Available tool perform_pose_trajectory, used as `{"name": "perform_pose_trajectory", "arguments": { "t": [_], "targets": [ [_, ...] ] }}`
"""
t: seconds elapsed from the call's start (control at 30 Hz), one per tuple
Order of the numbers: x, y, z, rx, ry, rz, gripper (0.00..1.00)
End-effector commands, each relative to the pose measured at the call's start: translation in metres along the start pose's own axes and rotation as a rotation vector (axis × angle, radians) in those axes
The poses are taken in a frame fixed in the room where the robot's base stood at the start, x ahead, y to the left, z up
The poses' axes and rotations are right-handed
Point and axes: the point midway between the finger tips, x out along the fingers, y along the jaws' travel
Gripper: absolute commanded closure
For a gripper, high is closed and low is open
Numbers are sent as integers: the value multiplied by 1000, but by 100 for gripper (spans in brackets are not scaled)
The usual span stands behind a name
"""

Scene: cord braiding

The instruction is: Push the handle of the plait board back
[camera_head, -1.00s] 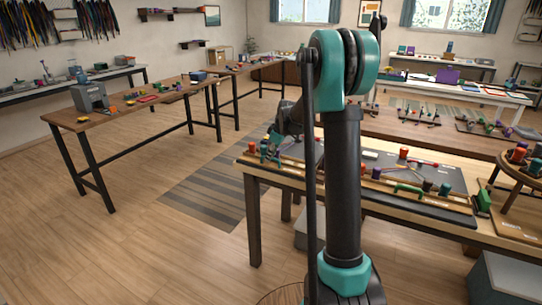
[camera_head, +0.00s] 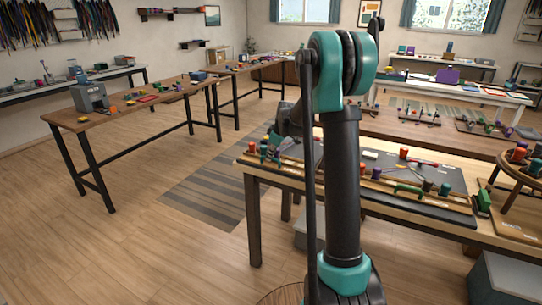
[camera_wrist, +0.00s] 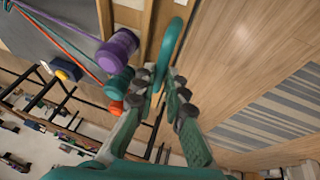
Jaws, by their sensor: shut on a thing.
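The plait board is a dark grey panel with a wooden edge, at the left end of the near table in the head view (camera_head: 307,152); its grey face also shows at the upper left of the wrist view (camera_wrist: 45,40). Its teal handle (camera_wrist: 172,42) is a curved bar at the wrist view's upper middle. My gripper (camera_wrist: 158,80) is shut on the handle, one finger on each side. A purple bobbin (camera_wrist: 118,48), a teal bobbin (camera_wrist: 117,84) and an orange bobbin (camera_wrist: 115,107) sit close to the left finger. In the head view, my arm hides the gripper.
A second board (camera_head: 440,180) with a green handle (camera_head: 410,190) lies right of my arm on the same table (camera_head: 490,236). A round wooden stand (camera_head: 520,175) is at the far right. In the wrist view, open wood floor (camera_wrist: 260,40) lies to the right.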

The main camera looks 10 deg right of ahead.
Motion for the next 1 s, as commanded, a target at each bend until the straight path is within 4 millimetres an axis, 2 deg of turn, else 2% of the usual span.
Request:
{"name": "perform_pose_trajectory", "arguments": {
  "t": [0.17,0.4,0.67,0.7,0.87,1.0],
  "targets": [
    [2,10,0,1,0,1,100],
    [8,47,3,1,0,1,100],
    [9,51,4,1,1,5,100],
    [9,51,4,1,1,5,87],
    [9,50,4,1,1,4,68],
    [9,49,4,0,0,2,68]
  ]
}}
